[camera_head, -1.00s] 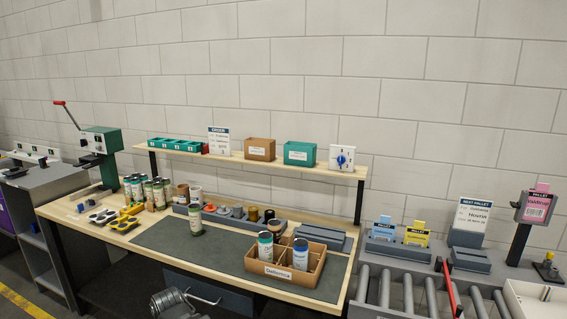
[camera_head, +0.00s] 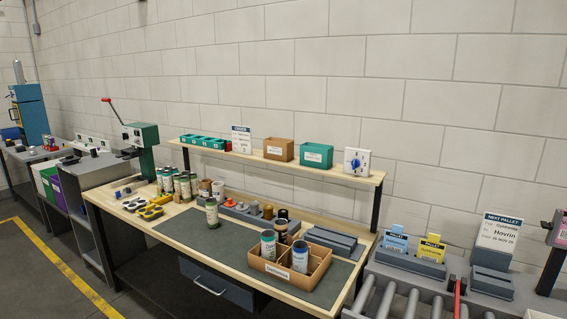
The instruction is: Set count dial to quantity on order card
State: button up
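The count dial (camera_head: 356,161) is a white square plate with a blue knob, standing at the right end of the wooden shelf. Its marks are too small to read. The order card (camera_head: 241,139) is a white card with a dark header, upright on the shelf left of the brown bin. Its lines of print are too small to read with certainty. My gripper is not in view.
The wooden shelf (camera_head: 222,155) also carries a brown bin (camera_head: 278,149), a teal bin (camera_head: 316,155) and a teal divided tray (camera_head: 203,142). Below, a divided cardboard box (camera_head: 262,265) with cans stands on the dark mat (camera_head: 225,240). A roller conveyor lies at right.

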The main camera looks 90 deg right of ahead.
aim_at(356, 163)
jog(key=u, duration=0.2)
jog(key=k, duration=1.4)
jog(key=z, duration=1.5)
jog(key=i, duration=1.05)
